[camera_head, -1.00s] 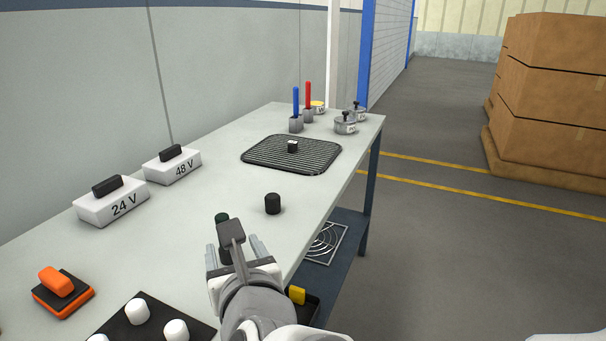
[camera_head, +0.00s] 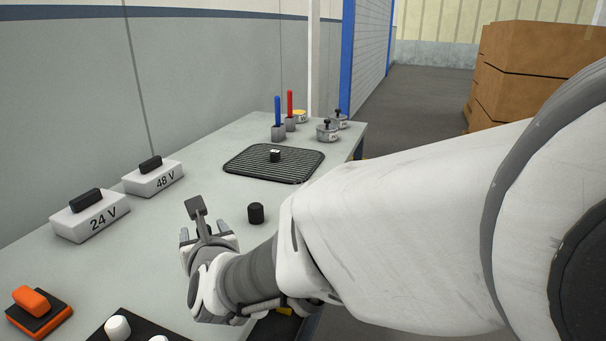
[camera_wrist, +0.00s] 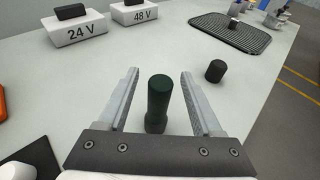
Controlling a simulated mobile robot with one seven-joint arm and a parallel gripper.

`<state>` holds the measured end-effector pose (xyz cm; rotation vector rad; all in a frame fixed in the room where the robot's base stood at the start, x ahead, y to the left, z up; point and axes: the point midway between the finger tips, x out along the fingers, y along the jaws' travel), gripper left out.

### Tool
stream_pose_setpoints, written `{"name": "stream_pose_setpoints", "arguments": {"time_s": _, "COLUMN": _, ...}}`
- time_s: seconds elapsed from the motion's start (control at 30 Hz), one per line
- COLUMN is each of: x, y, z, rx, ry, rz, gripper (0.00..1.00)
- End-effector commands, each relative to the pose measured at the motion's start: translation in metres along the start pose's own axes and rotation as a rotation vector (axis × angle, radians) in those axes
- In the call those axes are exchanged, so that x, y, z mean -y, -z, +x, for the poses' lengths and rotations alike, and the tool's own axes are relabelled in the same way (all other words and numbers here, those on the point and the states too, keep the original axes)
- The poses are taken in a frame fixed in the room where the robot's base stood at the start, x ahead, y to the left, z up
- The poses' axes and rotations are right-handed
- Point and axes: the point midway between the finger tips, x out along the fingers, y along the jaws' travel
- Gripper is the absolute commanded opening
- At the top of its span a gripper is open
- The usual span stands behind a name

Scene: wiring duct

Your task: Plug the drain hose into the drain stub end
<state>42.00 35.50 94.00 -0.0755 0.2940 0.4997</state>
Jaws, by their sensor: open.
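A dark green, stepped cylinder (camera_wrist: 158,102) shows between my fingers in the wrist view. Nothing in view is clearly labelled as the drain hose or the drain stub, so I cannot tell which part this is. My gripper (camera_head: 204,231) is open over the bench; in the wrist view its two fingers (camera_wrist: 160,75) lie on either side of the green cylinder, with gaps on both sides. In the head view my gripper hides this cylinder. A short black cylinder (camera_head: 256,213) stands upright on the bench to the gripper's right, also visible in the wrist view (camera_wrist: 215,71).
The white 24 V (camera_head: 90,219) and 48 V (camera_head: 154,181) blocks stand along the bench's left side. A ribbed black mat (camera_head: 245,170) bears a small black-and-white part (camera_head: 275,155). An orange-handled block (camera_head: 38,310) is front left. The bench between is clear.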

Motion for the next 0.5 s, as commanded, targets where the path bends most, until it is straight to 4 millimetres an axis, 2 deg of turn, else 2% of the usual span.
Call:
{"name": "stream_pose_setpoints", "arguments": {"time_s": 0.03, "x": 0.0, "y": 0.002, "z": 0.008, "rx": -0.001, "ry": 0.0, "rz": 0.0, "gripper": 0.67}}
{"name": "stream_pose_setpoints", "arguments": {"time_s": 0.17, "x": 0.0, "y": 0.001, "z": 0.019, "rx": 0.0, "ry": 0.0, "rz": 0.0, "gripper": 0.67}}
{"name": "stream_pose_setpoints", "arguments": {"time_s": 0.43, "x": 0.0, "y": 0.0, "z": 0.021, "rx": 0.0, "ry": -0.001, "rz": -0.001, "gripper": 0.67}}
{"name": "stream_pose_setpoints", "arguments": {"time_s": 0.5, "x": 0.0, "y": 0.0, "z": 0.021, "rx": 0.0, "ry": -0.001, "rz": -0.001, "gripper": 0.54}}
